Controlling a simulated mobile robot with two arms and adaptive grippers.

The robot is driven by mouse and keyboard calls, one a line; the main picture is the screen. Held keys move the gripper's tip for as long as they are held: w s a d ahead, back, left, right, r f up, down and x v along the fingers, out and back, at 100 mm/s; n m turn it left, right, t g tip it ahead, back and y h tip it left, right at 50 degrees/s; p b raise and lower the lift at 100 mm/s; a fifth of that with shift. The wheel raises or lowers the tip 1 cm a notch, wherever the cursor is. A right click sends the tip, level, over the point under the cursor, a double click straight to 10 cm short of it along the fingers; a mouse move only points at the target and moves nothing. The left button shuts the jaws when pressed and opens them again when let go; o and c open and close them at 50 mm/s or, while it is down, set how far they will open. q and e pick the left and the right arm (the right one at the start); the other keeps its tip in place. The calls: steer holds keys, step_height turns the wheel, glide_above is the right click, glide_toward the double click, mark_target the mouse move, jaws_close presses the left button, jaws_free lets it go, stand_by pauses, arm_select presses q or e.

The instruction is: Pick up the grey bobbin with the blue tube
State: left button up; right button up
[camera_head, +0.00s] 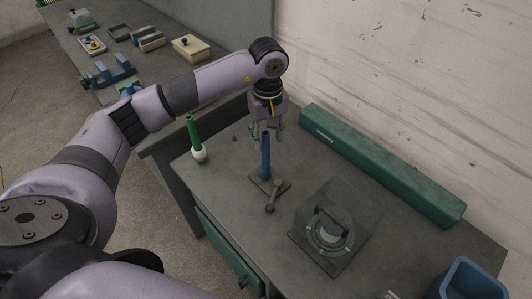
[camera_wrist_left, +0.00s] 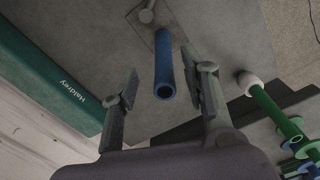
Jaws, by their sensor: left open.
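A blue tube (camera_head: 265,160) stands upright on a dark flat base (camera_head: 258,190) on the grey table. I cannot make out a grey bobbin around it. My left gripper (camera_head: 267,132) is open, pointing down, with its fingers around the tube's top in the head view. In the left wrist view the blue tube (camera_wrist_left: 164,75) shows end-on between the two open fingers (camera_wrist_left: 160,68), with visible space on both sides. My right gripper is not in view.
A knobbed lever (camera_head: 271,203) is in front. A clear-covered device (camera_head: 331,232), long green housing (camera_head: 380,165) and blue bin (camera_head: 472,280) lie to the right.

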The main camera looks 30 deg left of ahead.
mark_target(266, 149)
arm_select(q)
steer(key=shift+s+f, duration=0.1)
steer(key=shift+f, duration=0.45)
steer(key=shift+a+f+p, duration=0.15)
steer(key=shift+f+p, duration=0.2)
steer(key=shift+p, duration=0.15)
steer(key=f, duration=0.1)
steer(key=f+p, duration=0.1)
steer(key=f, duration=0.1)
steer(key=shift+w+a+f+p, duration=0.25)
steer(key=shift+a+f+p, duration=0.05)
steer(key=shift+p, duration=0.1)
steer(key=shift+f, duration=0.45)
jaws_close()
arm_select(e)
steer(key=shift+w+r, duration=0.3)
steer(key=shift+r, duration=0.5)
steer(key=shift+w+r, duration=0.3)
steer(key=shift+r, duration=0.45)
